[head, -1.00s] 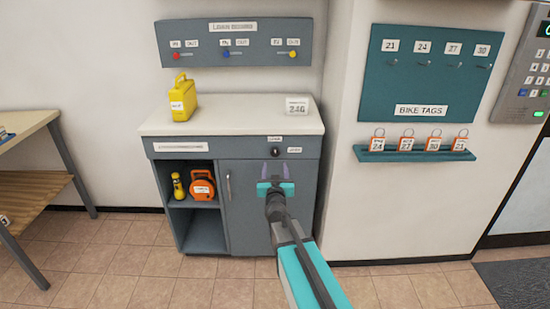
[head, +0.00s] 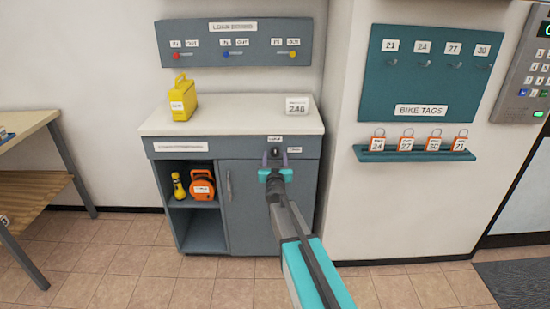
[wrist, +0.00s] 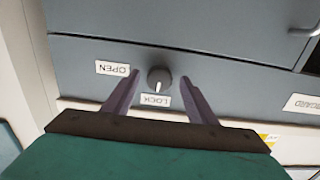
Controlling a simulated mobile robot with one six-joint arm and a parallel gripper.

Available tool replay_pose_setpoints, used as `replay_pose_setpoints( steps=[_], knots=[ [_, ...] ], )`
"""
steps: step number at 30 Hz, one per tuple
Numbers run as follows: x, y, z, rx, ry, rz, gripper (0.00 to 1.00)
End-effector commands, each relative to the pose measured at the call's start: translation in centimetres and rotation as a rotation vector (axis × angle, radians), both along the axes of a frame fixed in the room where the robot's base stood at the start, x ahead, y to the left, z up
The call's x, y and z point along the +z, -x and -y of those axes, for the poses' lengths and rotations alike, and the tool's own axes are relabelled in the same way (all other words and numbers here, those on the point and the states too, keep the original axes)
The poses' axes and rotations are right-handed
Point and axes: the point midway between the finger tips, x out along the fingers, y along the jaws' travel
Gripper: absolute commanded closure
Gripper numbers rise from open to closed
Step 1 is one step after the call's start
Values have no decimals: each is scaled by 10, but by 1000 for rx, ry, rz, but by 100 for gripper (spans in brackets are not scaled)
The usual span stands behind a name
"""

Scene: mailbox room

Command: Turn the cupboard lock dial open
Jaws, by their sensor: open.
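The lock dial (wrist: 158,79) is a small dark round knob on the grey cupboard's upper front panel. Its white pointer mark faces the LOCK label (wrist: 155,100). The OPEN label (wrist: 112,68) is to the dial's left in the wrist view, where the lettering is upside down. In the head view the dial (head: 275,152) is at the panel's right part. My gripper (head: 275,159) is open in front of it, with one purple finger on each side of the dial. I see gaps between the fingers and the dial; contact is not visible.
The cupboard (head: 255,205) has a closed door with a handle (head: 229,186). A yellow container (head: 183,100) and a number sign (head: 297,106) stand on its top. An orange item (head: 202,186) and a yellow torch (head: 178,186) are on the open shelf.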

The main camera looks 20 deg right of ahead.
Motion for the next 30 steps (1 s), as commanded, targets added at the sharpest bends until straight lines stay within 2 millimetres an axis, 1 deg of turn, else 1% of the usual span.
replay_pose_setpoints(
  steps=[4,14,21,30],
  knots=[
    [0,-5,1,0,0,0,48],
    [0,-6,2,0,0,0,48],
    [0,-6,2,0,0,0,89],
    [0,-6,1,0,-18,5,89]
  ],
)
